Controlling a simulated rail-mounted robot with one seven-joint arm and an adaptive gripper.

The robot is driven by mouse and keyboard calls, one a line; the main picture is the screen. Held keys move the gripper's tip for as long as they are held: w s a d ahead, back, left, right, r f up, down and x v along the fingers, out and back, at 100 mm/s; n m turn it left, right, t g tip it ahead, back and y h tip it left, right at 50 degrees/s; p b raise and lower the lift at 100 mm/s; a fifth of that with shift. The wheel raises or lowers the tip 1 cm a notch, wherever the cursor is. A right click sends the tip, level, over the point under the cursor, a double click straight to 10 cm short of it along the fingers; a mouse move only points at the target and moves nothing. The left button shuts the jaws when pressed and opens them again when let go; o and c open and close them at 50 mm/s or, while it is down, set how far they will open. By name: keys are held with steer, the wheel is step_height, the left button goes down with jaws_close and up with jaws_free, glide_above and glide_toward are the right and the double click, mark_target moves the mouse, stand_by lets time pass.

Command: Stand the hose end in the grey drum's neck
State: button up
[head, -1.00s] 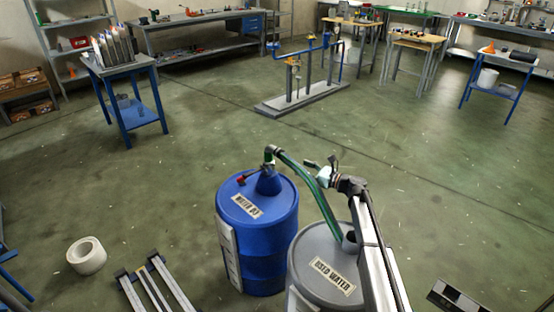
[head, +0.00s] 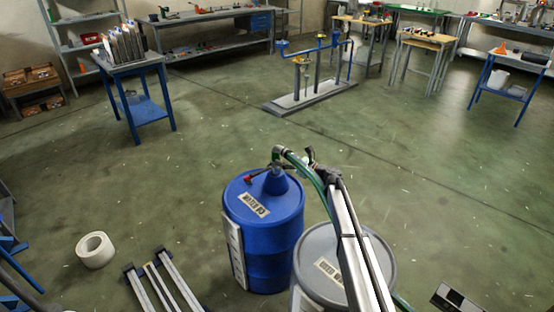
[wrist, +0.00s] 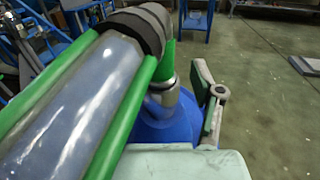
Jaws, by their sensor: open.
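The grey drum (head: 318,287), labelled as used water, stands at lower centre right; my arm hides its neck. The green hose (head: 299,162) rises from the blue drum (head: 262,240) and passes behind my arm. A short green piece (head: 401,302) shows right of the grey drum, probably the same hose; its end cannot be made out. My gripper (head: 311,157) is open beside the hose's upper stretch. In the wrist view the clear, green-striped hose (wrist: 75,100) with a dark collar fills the left, close to the camera. One finger (wrist: 214,108) shows on the right, apart from it.
The blue drum's top fitting (head: 276,180) stands close to my gripper. A white roll (head: 95,250) and grey rails (head: 165,283) lie on the floor at lower left. A pipe stand (head: 312,96) and benches stand farther back. The floor between is open.

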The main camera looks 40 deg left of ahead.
mark_target(276, 155)
steer(key=a, duration=0.4)
steer(key=shift+s+a+p, duration=0.25)
steer(key=shift+s+p, duration=0.1)
steer(key=shift+p, duration=0.05)
steer(key=shift+c, duration=0.3)
steer(key=shift+r, duration=0.1)
jaws_close()
